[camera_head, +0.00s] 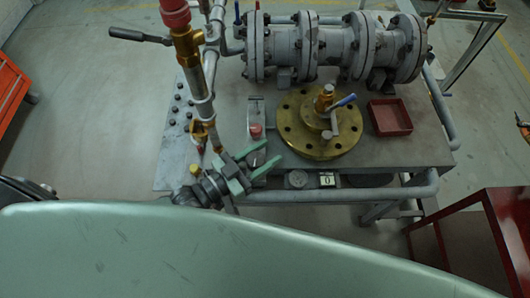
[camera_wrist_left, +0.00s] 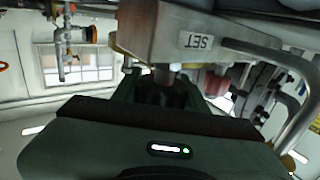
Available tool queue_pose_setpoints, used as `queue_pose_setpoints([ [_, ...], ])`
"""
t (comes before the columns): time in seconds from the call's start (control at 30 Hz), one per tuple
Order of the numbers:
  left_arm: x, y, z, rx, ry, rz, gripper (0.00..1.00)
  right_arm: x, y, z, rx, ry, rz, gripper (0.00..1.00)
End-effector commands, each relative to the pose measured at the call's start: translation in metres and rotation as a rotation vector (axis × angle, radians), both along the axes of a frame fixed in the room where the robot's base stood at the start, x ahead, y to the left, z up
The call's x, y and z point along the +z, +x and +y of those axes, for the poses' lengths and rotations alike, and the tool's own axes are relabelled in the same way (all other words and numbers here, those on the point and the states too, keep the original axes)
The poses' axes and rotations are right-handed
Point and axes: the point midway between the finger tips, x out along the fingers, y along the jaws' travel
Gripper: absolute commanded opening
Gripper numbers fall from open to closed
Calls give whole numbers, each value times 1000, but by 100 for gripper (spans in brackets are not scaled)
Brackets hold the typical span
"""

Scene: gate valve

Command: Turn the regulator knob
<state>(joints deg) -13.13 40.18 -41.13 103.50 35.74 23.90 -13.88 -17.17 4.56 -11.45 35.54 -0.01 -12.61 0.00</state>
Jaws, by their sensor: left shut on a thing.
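The regulator knob (camera_wrist_left: 164,90) is dark and sits below a grey metal box (camera_wrist_left: 190,40) labelled "SET" in the left wrist view. The green fingers of my left gripper (camera_wrist_left: 160,95) stand on both sides of the knob and are shut on it. In the head view my left gripper (camera_head: 254,169) reaches in at the front edge of the bench, left of the brass flange. The knob itself cannot be made out there. My right gripper is not in view.
A brass flange (camera_head: 297,130) with a blue-handled valve lies on the grey bench (camera_head: 400,158). A red tray (camera_head: 390,117) is to its right, and large grey pipes (camera_head: 335,48) run behind. A vertical pipe with a red cap (camera_head: 175,14) rises left of the flange.

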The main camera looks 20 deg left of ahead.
Motion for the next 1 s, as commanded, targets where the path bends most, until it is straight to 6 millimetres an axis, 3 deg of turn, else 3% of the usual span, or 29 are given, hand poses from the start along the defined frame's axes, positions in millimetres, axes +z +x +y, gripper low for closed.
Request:
queue_pose_setpoints([
  [0.03,1,1,0,1,-3,-2,3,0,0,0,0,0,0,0],
  [0.07,1,1,0,1,-3,-2,49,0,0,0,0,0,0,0],
  [0.13,1,1,0,1,-3,-2,65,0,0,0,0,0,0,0],
  [0.5,0,-3,3,1,-1,1,65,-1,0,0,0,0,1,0],
  [1.0,0,-59,46,1,-1,0,65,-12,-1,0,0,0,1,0],
])
